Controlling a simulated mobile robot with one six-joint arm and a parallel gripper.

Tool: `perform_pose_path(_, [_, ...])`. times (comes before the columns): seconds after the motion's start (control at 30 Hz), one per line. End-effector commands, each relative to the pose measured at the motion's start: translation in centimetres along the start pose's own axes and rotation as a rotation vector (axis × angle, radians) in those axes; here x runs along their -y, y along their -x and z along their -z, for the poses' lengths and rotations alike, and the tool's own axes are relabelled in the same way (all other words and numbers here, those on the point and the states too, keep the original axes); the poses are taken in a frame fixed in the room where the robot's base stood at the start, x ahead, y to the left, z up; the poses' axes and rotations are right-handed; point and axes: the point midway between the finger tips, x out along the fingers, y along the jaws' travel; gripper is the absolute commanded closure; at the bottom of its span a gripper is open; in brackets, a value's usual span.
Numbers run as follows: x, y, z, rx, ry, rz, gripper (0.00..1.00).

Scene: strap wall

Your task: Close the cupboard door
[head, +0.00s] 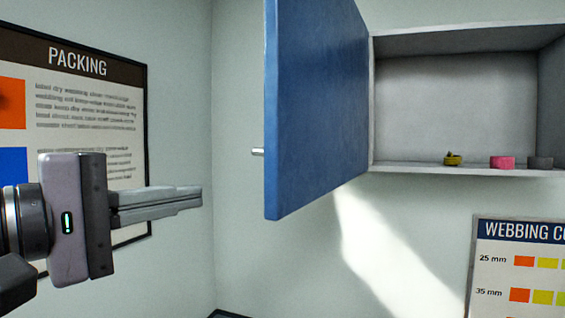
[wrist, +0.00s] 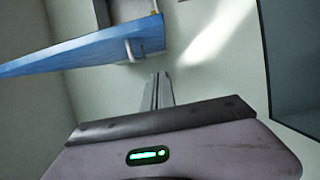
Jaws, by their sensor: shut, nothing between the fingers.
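The blue cupboard door (head: 315,105) stands open, swung out from the left side of the wall cupboard (head: 455,100). Its metal handle (head: 258,151) shows at the door's left edge in the head view. In the wrist view the door (wrist: 85,50) spans the upper left, with its pale handle (wrist: 130,50) near the right end. My gripper (head: 202,197) is shut and empty, left of the door and a little below the handle's height, apart from both in the head view. Its fingers also show in the wrist view (wrist: 160,76), pointing towards the wall.
On the cupboard floor lie a yellow item (head: 453,160), a pink item (head: 502,162) and a grey item (head: 541,162). A packing poster (head: 95,120) hangs on the left wall, behind my gripper. A webbing chart (head: 520,265) hangs below the cupboard. The wall between is bare.

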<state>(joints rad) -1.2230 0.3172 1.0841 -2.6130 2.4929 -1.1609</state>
Motion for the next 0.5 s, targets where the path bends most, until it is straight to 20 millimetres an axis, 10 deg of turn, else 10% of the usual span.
perform_pose_path(0.5, [0.3,-10.2,-0.5,0.004,-0.003,0.000,1.00])
